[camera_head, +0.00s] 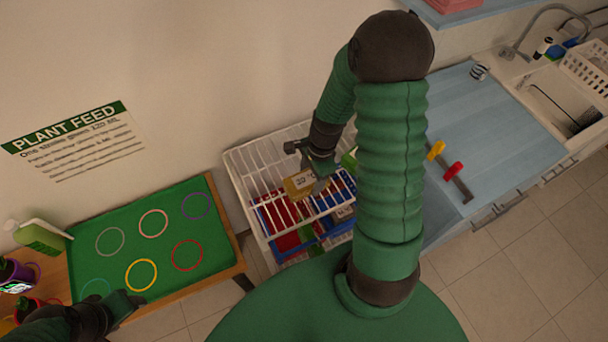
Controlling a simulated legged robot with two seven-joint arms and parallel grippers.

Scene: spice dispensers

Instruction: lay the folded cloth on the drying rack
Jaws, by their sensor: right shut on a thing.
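The white wire drying rack (240,157) stands in the middle, between the green board and the blue counter. My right gripper (313,172) is over the rack and shut on a small tan folded piece with dark markings, which looks like the folded cloth (299,184). The cloth is over the rack's wires; I cannot tell whether it touches them. My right arm hides part of the rack's right side. My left gripper (125,303) is at the lower left, by the front edge of the green board; its fingers are too dark and small to read.
The green board (127,247) with coloured rings lies on a wooden table. Under the rack's wires are red and blue things (286,242). The blue counter (500,137) bears yellow and red handles (453,170).

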